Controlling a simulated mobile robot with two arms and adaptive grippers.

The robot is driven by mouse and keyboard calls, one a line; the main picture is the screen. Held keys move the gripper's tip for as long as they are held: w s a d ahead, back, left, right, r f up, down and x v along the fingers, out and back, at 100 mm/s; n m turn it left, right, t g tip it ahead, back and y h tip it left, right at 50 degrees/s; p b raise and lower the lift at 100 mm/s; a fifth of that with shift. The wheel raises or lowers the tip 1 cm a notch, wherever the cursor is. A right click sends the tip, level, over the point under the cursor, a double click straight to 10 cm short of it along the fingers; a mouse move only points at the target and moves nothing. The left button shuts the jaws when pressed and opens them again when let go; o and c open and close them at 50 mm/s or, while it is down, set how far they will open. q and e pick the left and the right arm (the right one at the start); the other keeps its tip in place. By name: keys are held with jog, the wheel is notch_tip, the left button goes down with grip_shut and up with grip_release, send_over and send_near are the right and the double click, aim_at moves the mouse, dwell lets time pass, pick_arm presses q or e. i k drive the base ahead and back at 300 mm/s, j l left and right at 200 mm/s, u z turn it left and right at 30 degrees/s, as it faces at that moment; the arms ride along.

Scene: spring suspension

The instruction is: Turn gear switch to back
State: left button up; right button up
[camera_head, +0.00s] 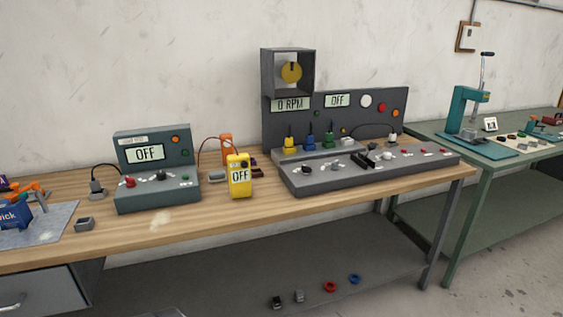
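A large dark grey control console (330,182) stands on the wooden bench (120,237). Its sloped front has several small knobs and switches, among them a black knob (306,169) at the left and a black lever-like control (366,160) near the middle. I cannot tell which one is the gear switch, nor its position; the labels are too small to read. The back panel displays read "0 RPM" (290,104) and "OFF" (337,101). Neither of my grippers is in view.
A smaller grey unit (155,190) reading "OFF" and a yellow meter (239,178) stand left of the console. A grey mat (40,227) lies far left. Rings and small parts lie on the lower shelf (220,275). A green table (535,150) with a press (462,120) stands right.

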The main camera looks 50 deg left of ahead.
aim_at(334, 167)
jog(key=u, duration=1.4)
jog(key=i+j+u, duration=0.1)
jog(key=i+j, duration=0.2)
